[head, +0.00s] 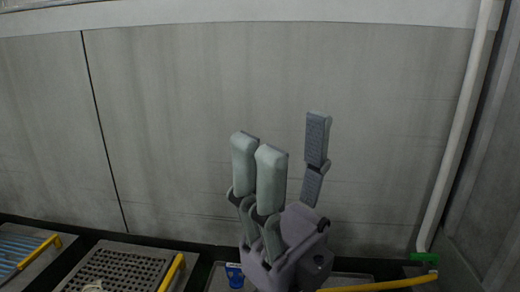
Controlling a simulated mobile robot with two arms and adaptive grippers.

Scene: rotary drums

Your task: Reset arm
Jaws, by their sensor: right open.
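My right gripper (294,155) stands upright in the lower middle of the head view, with its fingers pointing up. It is open: two pale green-grey finger parts are on the left, and one dark ridged finger pad is on the right, with a clear gap between them. Nothing is held between the fingers. The purple-grey gripper body is below them, cut off by the bottom edge. My left gripper is not in view.
A plain grey wall (180,120) fills the background. A perforated metal tray (118,270) and a blue-slatted tray (15,250), with yellow bars, are at lower left. A small blue object (234,275) is beside my gripper. A white pipe (460,130), green fitting (425,258) and yellow bar (385,284) are at right.

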